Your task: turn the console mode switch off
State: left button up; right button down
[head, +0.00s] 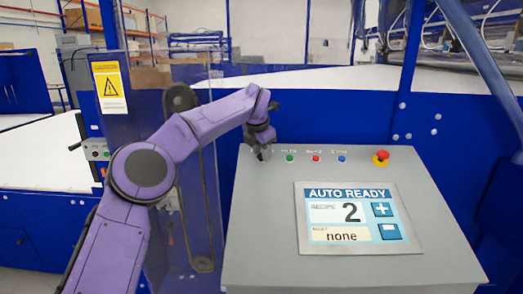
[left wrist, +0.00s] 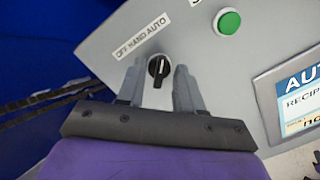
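The mode switch (left wrist: 158,68) is a small black rotary knob with a white pointer line, under a label (left wrist: 142,37) reading OFF HAND AUTO. The pointer looks roughly upright in the left wrist view; its exact position is hard to tell. My left gripper (left wrist: 157,80) has its two grey fingers spread, one on each side of the knob, with gaps showing. In the head view, my left gripper (head: 262,152) is at the console's back left corner and hides the switch. The console (head: 262,225) screen (head: 352,217) reads AUTO READY, recipe 2.
Right of the switch, the console has green (head: 290,158), red (head: 316,158) and blue (head: 341,158) buttons and a red emergency stop (head: 381,157). A clear panel with a yellow warning sign (head: 110,87) stands at the left. Blue machine framing rises behind the console.

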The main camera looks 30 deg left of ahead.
pick_arm(q)
grip_shut()
jog(key=shift+n, duration=0.4)
jog(key=n+b, duration=0.1)
jog(key=n, duration=0.2)
jog(key=shift+w, duration=0.1)
jog(key=n, duration=0.3)
jog(key=shift+n+y+b, duration=0.4)
jog(key=n, duration=0.5)
jog(key=shift+n+b, duration=0.3)
jog(key=n+g, duration=0.1)
jog(key=n, duration=0.3)
jog(key=shift+r+n+y, duration=0.1)
jog(key=shift+n+y, duration=0.3)
